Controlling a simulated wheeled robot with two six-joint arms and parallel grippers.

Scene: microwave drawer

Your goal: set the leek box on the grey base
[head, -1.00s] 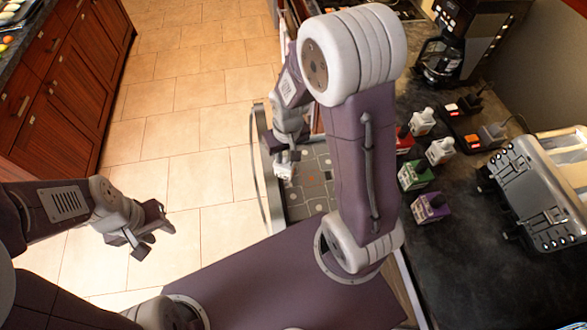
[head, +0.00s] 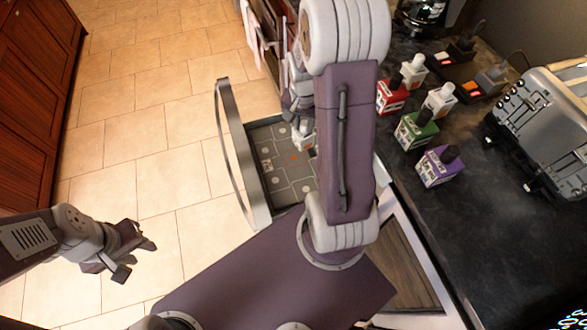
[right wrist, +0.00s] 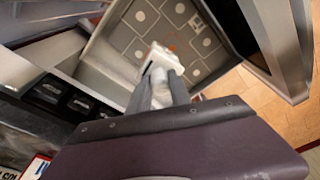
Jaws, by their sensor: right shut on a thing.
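My right gripper (right wrist: 163,90) is shut on the pale knob of a small white box (right wrist: 158,58), over the open drawer. In the head view this white box (head: 303,139) shows beside my right arm, inside the drawer outline. No label on it can be read, so I cannot tell that it is the leek box. Whether it touches the drawer floor is unclear. The grey drawer floor (head: 283,165) has lines, pale dots and an orange mark; it also shows in the right wrist view (right wrist: 190,22). I cannot pick out a separate grey base. My left gripper (head: 133,257) is open and empty above the floor tiles.
On the dark counter stand red (head: 391,96), green (head: 416,130) and purple (head: 438,165) boxes with dark knobs, and white-knobbed ones (head: 440,100). A metal toaster (head: 553,118) stands to their right. The drawer's curved front (head: 236,150) juts over the tiled floor.

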